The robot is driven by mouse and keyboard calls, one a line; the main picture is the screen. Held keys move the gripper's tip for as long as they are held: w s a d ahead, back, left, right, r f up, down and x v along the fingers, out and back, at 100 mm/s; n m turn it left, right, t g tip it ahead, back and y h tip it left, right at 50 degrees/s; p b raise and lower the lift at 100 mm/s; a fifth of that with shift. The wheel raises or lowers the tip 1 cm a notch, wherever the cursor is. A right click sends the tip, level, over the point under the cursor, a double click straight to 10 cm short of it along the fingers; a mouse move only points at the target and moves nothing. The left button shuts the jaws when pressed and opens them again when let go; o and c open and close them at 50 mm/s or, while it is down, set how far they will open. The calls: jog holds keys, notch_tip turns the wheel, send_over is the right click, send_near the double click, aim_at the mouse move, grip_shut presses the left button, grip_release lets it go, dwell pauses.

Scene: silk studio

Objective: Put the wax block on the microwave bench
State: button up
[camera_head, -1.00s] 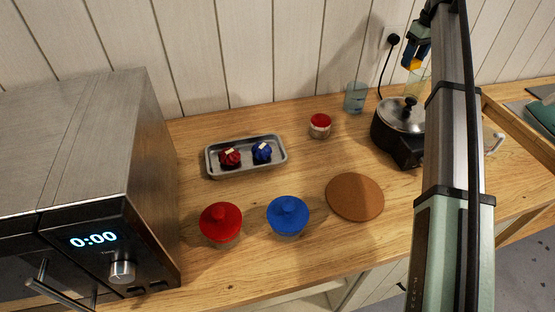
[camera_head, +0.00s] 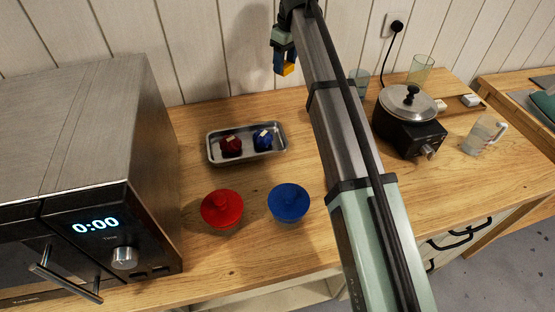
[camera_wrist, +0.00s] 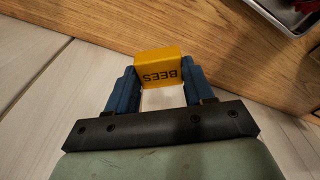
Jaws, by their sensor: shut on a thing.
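The wax block (camera_wrist: 159,67) is yellow with "BEES" printed on it. My gripper (camera_wrist: 160,85) is shut on it, with a blue finger on either side in the wrist view. In the head view the block (camera_head: 288,70) shows at the tip of my gripper (camera_head: 284,62), held in the air near the back wall, above and behind the tray. The wooden bench (camera_head: 190,270) carries a microwave (camera_head: 150,150) at its left end, its display reading 0:00.
A metal tray (camera_head: 247,157) holds a red and a blue bundle. A red-lidded jar (camera_head: 222,208) and a blue-lidded jar (camera_head: 289,202) stand in front. A black pot (camera_head: 408,120), glasses and a measuring jug (camera_head: 483,135) are right. Bare wood lies between microwave and tray.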

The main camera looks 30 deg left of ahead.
jog(key=s+a+f+n, duration=0.2)
jog(key=s+a, duration=0.7)
jog(key=s, duration=0.4)
jog(key=shift+s+f, duration=0.2)
jog(key=shift+f, duration=2.25)
jog(key=shift+s+f, duration=0.15)
jog(key=shift+f, duration=2.25)
jog(key=shift+f, duration=0.15)
jog(key=o, duration=1)
jog(key=shift+a, duration=0.1)
jog(key=r, duration=0.4)
jog(key=d+r, duration=0.1)
jog(key=r, duration=0.7)
jog(key=shift+d+r, duration=0.1)
jog(key=shift+d, duration=0.15)
